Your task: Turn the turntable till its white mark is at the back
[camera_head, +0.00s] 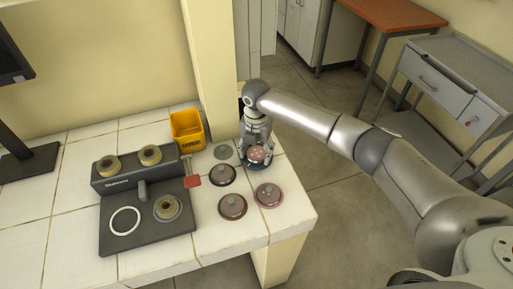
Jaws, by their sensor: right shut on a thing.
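The turntable (258,155) appears to be the round piece with a pinkish top and pale specks on a dark round base, near the right back edge of the tiled counter. My right gripper (257,146) points down at it from above and is shut on it. The fingers and wrist hide its back part. I cannot make out which of the pale spots, if any, is the white mark. My left gripper is not in view.
Several round knobbed pieces stand close by: a dark one (222,175), a brownish one (232,206) and a pinkish one (268,195). A flat grey disc (222,152), a yellow bin (187,130) and a dark device (147,230) are to the left. A pillar (212,70) rises behind.

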